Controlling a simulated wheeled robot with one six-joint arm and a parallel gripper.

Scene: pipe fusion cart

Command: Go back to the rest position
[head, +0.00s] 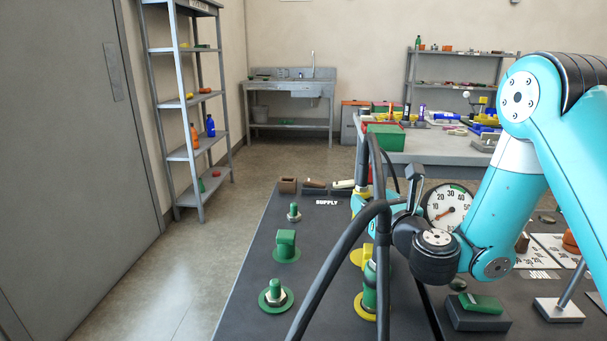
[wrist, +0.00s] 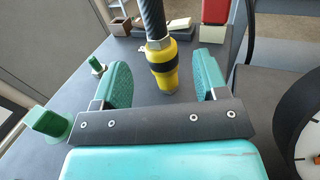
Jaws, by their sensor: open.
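My gripper (wrist: 163,80) is open, its two green pads standing wide apart in the wrist view. A yellow hose fitting (wrist: 164,68) with a black hose rising from it shows between and beyond the pads, with a visible gap on each side. In the head view my arm reaches in from the right over the dark cart top (head: 245,270). There, black hoses and my wrist hide most of my gripper, and the fingers cannot be made out clearly.
Green fittings (head: 285,246) stand along the cart's left side, near the SUPPLY label. A dial gauge (head: 447,206) stands close beside my wrist. A black hose (head: 335,262) arches in front. A grey bench (head: 430,148) stands behind, with open floor to the left.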

